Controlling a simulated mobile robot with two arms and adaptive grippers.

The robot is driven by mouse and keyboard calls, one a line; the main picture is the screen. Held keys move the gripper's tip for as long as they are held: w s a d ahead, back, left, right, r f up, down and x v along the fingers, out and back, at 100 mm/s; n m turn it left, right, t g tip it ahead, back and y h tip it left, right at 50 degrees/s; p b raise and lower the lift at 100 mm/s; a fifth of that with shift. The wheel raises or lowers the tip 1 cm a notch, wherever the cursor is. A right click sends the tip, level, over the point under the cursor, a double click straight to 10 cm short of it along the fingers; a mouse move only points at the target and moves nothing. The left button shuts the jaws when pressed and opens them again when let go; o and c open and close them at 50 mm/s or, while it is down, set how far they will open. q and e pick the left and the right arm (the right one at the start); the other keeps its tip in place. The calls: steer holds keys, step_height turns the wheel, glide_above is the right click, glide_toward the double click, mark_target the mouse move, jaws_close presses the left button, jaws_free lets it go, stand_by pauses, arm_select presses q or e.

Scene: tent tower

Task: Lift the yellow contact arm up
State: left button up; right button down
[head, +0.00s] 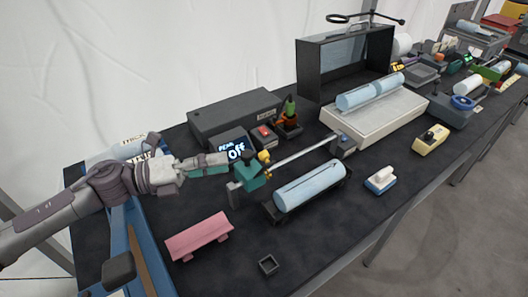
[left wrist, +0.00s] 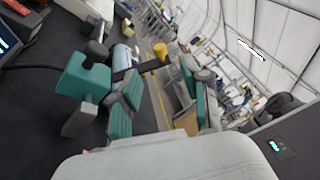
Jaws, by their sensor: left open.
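The yellow contact arm (head: 264,157) is a small yellow piece beside the teal block (head: 251,177), at the left end of a thin metal rod (head: 300,152). In the left wrist view a yellow end (left wrist: 160,50) shows beyond and between my fingers, on a dark bar, and the teal block (left wrist: 84,76) is left of them. My left gripper (head: 224,163) reaches in from the left, just left of the yellow piece. Its teal-padded fingers (left wrist: 162,82) are apart, with nothing visible held between them. My right gripper is not in view.
A light-blue cylinder (head: 311,186) lies in a black cradle right of the teal block. A display (head: 235,151) reading OFF and a box with a red button (head: 264,135) stand behind. A pink block (head: 198,236) is in front.

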mark_target(264, 155)
arm_select(q)
steer(key=p+x, duration=0.3)
steer(key=x, duration=0.7)
steer(key=shift+d, duration=0.1)
jaws_close()
